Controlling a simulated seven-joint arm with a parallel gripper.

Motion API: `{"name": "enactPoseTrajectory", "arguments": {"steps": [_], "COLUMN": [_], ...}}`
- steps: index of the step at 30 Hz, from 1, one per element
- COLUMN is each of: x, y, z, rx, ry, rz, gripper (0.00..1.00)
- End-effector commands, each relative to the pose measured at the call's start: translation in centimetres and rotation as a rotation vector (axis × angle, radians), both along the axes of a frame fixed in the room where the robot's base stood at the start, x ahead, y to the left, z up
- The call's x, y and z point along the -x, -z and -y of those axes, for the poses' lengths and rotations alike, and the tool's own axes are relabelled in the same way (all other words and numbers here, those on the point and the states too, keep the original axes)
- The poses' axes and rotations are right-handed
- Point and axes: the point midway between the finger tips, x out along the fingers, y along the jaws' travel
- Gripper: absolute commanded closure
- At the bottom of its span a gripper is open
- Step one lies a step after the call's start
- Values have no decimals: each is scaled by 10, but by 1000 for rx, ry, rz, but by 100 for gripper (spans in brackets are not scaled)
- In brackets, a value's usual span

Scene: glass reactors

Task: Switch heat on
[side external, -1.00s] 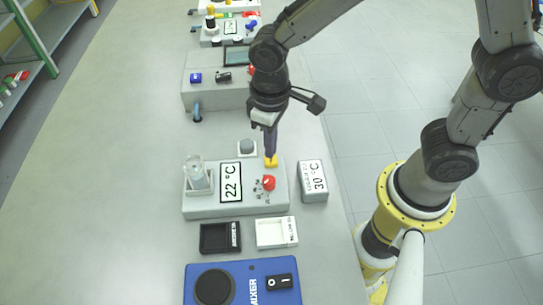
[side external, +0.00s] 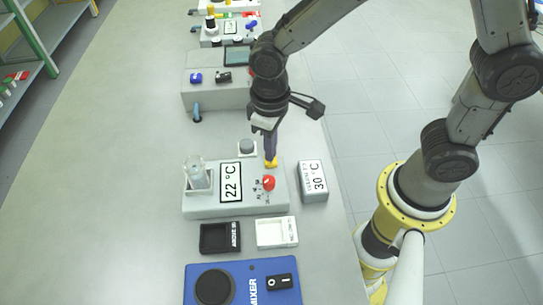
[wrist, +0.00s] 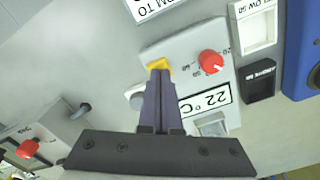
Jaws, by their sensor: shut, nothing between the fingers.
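The heater is a light grey box (side external: 209,209) with a 22 °C display (side external: 231,182), a red knob (side external: 268,182) and a glass vessel (side external: 197,173) at its left. The red knob (wrist: 211,62) also shows in the wrist view, with numbers around it. My gripper (side external: 271,155) is shut and empty, its purple fingers pointing down at the heater's back right corner, behind the knob. A yellow piece (wrist: 158,64) is at the fingertips; I cannot tell whether it is a switch or part of the fingers, nor whether they touch the box.
A 30 °C sign block (side external: 313,181) stands right of the heater. A black tray (side external: 220,238) and a white tray (side external: 276,232) lie in front, then a blue mixer (side external: 240,272). A grey round-topped piece (side external: 247,147) is behind. The bench to the left is clear.

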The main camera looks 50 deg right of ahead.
Motion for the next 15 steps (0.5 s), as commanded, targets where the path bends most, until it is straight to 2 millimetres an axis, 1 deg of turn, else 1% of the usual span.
{"name": "enactPoseTrajectory", "arguments": {"steps": [9,12,15], "x": [0,0,0], "y": [11,8,0], "z": [0,0,0], "rx": [0,0,-1], "ry": [0,0,0], "rz": [0,1,2], "gripper": [100,100,100]}}
